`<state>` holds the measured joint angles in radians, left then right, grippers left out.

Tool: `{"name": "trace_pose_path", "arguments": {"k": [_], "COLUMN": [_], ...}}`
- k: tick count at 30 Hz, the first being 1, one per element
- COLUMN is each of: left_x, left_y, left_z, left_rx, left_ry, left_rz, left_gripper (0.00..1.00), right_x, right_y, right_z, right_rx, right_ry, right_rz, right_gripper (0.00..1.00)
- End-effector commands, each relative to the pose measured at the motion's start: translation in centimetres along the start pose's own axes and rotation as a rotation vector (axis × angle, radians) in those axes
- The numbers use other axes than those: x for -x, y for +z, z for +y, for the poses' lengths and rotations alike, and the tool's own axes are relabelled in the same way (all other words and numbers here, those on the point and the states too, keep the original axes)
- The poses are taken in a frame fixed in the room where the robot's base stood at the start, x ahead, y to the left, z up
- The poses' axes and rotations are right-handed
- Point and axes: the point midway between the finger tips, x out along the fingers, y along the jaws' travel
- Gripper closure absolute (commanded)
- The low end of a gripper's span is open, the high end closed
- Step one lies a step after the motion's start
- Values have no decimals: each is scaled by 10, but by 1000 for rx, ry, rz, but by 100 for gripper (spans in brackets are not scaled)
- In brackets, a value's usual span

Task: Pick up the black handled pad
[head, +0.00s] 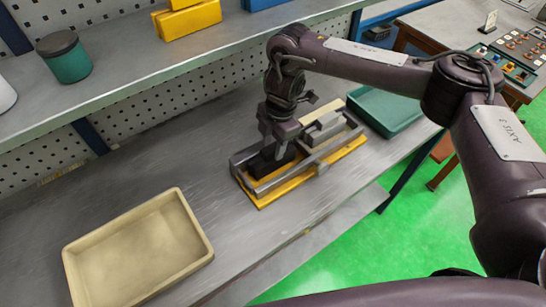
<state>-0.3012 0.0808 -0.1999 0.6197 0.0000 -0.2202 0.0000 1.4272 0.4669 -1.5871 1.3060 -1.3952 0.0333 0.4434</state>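A dark block that looks like the black handled pad (264,164) sits in the left end of a yellow-based fixture (262,200) with grey metal rails on the workbench. Its handle cannot be made out. My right gripper (279,148) points down right over the dark block, with its fingertips at or just above it. The fingers and wrist cover part of the block. Whether the fingers are open or shut on it is too small to tell. My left gripper is not in view.
A light grey block (322,129) sits in the fixture's right end. A green tray (384,112) is behind it to the right. An empty beige tray (136,252) lies at the front left. A shelf (140,62) with a green jar (65,59) overhangs the back. The middle bench is clear.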

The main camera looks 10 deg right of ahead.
Motion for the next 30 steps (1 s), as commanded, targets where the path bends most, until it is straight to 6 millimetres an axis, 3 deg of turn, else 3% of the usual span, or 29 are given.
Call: {"name": "trace_pose_path", "arguments": {"k": [1,9,23,30], "left_x": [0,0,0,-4], "left_y": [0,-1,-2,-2], "left_z": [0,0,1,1], "left_rx": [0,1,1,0], "left_ry": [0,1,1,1], "left_rz": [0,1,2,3], "left_gripper": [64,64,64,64], "right_x": [0,0,2,18], "right_y": [0,0,-1,-3], "right_z": [0,0,1,2], "right_rx": [0,0,1,2], "right_ry": [0,0,2,5], "right_rz": [0,0,1,1], "right_gripper": [67,100,100,100]}}
